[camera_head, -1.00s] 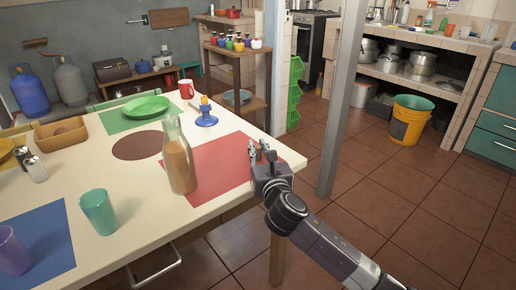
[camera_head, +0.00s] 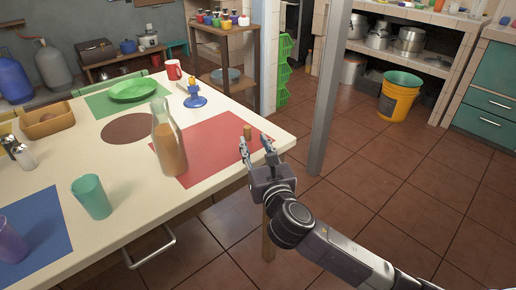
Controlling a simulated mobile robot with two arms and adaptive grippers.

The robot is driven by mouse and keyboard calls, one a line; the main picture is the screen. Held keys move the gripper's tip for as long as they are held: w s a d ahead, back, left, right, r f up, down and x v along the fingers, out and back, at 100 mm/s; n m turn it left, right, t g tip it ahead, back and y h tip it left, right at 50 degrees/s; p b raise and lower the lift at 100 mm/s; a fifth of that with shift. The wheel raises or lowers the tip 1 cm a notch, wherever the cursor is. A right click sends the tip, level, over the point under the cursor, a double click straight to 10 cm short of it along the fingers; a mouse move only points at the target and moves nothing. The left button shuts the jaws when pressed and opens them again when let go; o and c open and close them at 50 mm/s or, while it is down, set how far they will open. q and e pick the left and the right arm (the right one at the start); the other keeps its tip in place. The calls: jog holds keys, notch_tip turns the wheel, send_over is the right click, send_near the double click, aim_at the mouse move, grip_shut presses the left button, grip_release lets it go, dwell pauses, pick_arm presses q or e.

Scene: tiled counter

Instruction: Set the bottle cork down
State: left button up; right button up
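The bottle cork (camera_head: 247,132) is a small brown cylinder. It appears to stand upright on the red placemat (camera_head: 212,155), near the mat's right edge. My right gripper (camera_head: 254,141) is at the table's right corner, just on the near side of the cork. Its two fingers are spread apart with nothing seen held between them, and the cork shows just beyond the fingertips. The glass bottle (camera_head: 169,142) with orange-brown contents stands upright at the mat's left edge, with no cork seen in its neck. My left gripper is not in view.
A blue candle holder (camera_head: 195,97) stands behind the mat. A red mug (camera_head: 173,70), a green plate (camera_head: 134,90) and a teal cup (camera_head: 91,196) are also on the white table (camera_head: 140,215). A grey post (camera_head: 326,110) rises right of the table.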

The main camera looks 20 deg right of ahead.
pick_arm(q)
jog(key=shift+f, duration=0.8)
pick_arm(e)
jog(key=shift+s+a, duration=0.2)
jog(key=shift+s, duration=1.6)
